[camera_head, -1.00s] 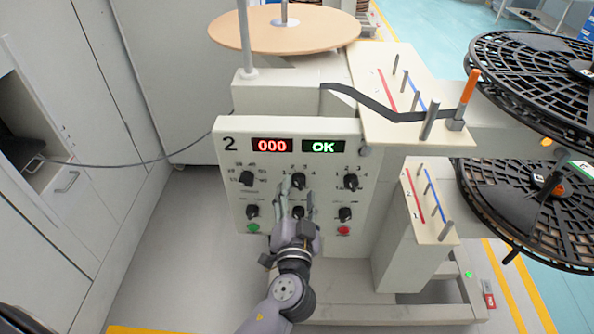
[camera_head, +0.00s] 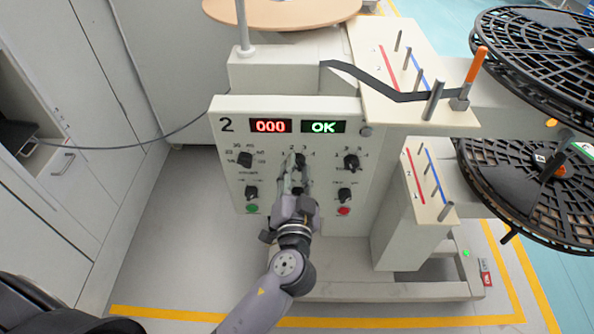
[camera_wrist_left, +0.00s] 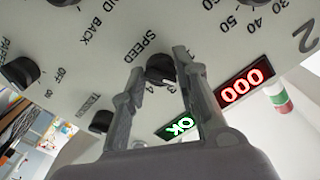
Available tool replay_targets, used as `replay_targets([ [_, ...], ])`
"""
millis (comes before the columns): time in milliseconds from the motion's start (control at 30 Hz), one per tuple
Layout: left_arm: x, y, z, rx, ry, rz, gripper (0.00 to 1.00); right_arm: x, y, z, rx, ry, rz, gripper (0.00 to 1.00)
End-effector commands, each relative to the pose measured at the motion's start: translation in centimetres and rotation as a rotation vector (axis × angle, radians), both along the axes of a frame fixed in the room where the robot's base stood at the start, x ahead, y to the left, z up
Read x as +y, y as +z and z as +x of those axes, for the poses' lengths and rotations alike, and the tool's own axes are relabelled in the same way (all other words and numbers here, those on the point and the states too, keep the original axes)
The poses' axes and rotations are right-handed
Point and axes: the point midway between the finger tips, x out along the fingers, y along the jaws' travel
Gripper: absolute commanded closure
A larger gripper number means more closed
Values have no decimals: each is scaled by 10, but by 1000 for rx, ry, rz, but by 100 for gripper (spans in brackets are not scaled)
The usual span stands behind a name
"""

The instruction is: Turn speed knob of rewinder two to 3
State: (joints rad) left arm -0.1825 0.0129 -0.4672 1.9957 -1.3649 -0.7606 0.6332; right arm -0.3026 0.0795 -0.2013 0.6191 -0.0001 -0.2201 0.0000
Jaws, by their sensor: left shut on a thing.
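Rewinder two's panel (camera_head: 226,151) bears a "2", a red display (camera_head: 271,126) reading 000 and a green display (camera_head: 324,127) reading OK. The black speed knob (camera_head: 299,159) is the upper middle one. In the left wrist view the knob (camera_wrist_left: 160,68) sits under the word SPEED, with a 3 and a 4 beside it. My left gripper (camera_head: 296,168) is shut on this knob, one finger on each side. Its fingertips (camera_wrist_left: 159,62) also show in the wrist view. My right gripper is not in view.
Other knobs sit close by, at upper left (camera_head: 245,159), upper right (camera_head: 351,162) and lower right (camera_head: 344,195). A green button (camera_head: 252,209) and a red button (camera_head: 344,211) are below. Black reels (camera_head: 535,70) jut out at right. Floor at left is clear.

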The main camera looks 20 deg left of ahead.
Motion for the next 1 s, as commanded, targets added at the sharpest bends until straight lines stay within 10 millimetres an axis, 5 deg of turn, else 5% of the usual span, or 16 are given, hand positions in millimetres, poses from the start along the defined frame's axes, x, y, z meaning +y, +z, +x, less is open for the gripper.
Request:
replay_targets([
  [233, 0, 0, 0, 0, -1, 0, 100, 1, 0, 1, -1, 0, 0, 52],
  [567, 0, 0, 0, 14, -1, 48, 100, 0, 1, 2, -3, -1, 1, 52],
  [1000, 0, 2, 0, 102, -2, 357, 100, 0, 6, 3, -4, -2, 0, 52],
])
